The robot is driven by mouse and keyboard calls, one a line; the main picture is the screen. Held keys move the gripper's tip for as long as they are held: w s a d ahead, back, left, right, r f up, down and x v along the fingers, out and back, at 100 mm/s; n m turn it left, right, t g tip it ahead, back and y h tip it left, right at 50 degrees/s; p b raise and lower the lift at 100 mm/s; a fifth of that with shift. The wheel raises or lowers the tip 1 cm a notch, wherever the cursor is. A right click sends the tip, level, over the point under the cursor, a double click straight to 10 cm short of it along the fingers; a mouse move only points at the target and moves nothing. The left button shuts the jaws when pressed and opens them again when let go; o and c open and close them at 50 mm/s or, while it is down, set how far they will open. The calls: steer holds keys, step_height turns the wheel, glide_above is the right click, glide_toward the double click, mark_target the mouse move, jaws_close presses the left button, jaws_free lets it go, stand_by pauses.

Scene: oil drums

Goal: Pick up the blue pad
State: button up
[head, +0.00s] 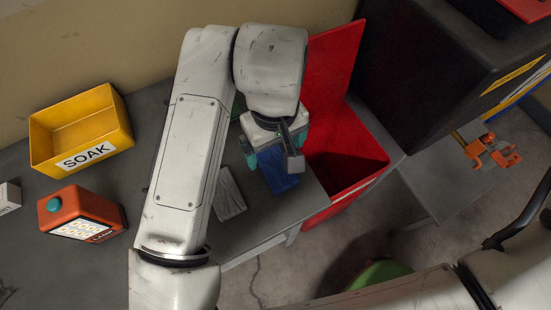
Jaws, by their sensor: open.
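The blue pad (278,172) lies on the grey bench top near its right end, close to the red bin. My gripper (276,160) is right above the pad, with a teal fingertip to the left and another to the right. It is open. The gripper and its wrist hide part of the pad. I cannot tell whether the fingers touch it.
A yellow tray labelled SOAK (112,135) and an orange box (95,212) with a teal knob stand on the left of the bench (75,275). A grey pad (229,195) lies left of the blue one. A red bin (345,150) stands beside the bench's right edge.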

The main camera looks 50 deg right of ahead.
mark_target(274, 162)
steer(key=shift+w+f, duration=0.2)
steer(key=shift+f, duration=2.8)
steer(key=shift+c, duration=0.2)
steer(key=c, duration=1.1)
steer(key=shift+r, duration=0.15)
steer(key=shift+r, duration=0.55)
steer(key=shift+s+a+r+p, duration=0.25)
steer(key=shift+s+a+r, duration=1.05)
steer(key=shift+s+r, duration=0.65)
steer(key=shift+s+a+r+p, duration=0.25)
steer(key=shift+s+a+r, duration=1)
steer(key=shift+s+r, duration=0.7)
steer(key=shift+s+a+r+p, duration=0.25)
steer(key=shift+s+a+r, duration=1.05)
steer(key=shift+s+r, duration=0.65)
